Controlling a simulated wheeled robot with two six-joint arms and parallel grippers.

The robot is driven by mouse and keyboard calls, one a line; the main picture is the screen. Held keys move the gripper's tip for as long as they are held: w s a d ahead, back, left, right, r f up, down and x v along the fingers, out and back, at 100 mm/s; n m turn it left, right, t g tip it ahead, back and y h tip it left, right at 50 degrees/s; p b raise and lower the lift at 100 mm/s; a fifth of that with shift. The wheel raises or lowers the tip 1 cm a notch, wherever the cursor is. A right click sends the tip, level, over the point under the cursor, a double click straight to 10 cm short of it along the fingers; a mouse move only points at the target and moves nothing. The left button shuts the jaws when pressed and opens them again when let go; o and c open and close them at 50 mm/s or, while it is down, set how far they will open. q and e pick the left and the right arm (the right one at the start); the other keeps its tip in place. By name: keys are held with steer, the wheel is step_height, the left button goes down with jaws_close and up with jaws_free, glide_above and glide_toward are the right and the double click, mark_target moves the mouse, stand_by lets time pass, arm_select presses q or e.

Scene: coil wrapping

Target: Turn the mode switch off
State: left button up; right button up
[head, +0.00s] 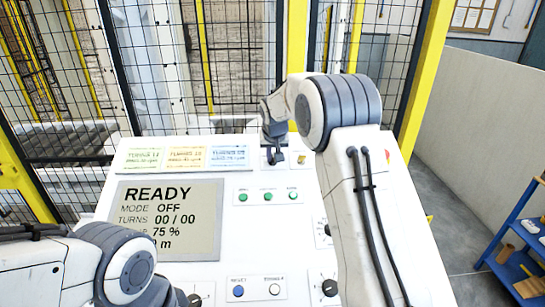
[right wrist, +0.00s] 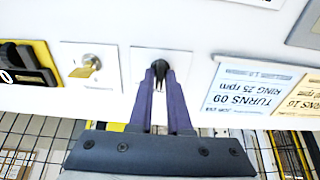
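The control panel (head: 240,270) stands in front of me. Its display (head: 168,220) reads READY, MODE OFF and TURNS 00 / 00. My right gripper (head: 273,157) is at the panel's upper edge, over a white switch plate. In the right wrist view the fingertips of this gripper (right wrist: 160,70) come close together around a small dark switch (right wrist: 160,63) on that plate, apparently the mode switch. The fingertips hide most of it, so its setting is hard to see. My left arm shows at the lower left of the head view, but its gripper is out of the picture.
A key switch with a yellow tag (right wrist: 88,67) sits beside the plate. Job cards (head: 186,157) lie on the other side. Green buttons (head: 267,197), a blue RESET button (head: 238,291) and black knobs (head: 329,287) are lower down. A mesh fence stands behind the panel.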

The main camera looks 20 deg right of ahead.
steer(key=shift+o, duration=1.2)
steer(key=shift+r, duration=0.1)
steer(key=b+v, duration=0.3)
steer(key=v, duration=0.7)
steer(key=shift+b, duration=0.3)
steer(key=shift+s+a+r, duration=0.1)
steer(key=shift+s+a, duration=0.05)
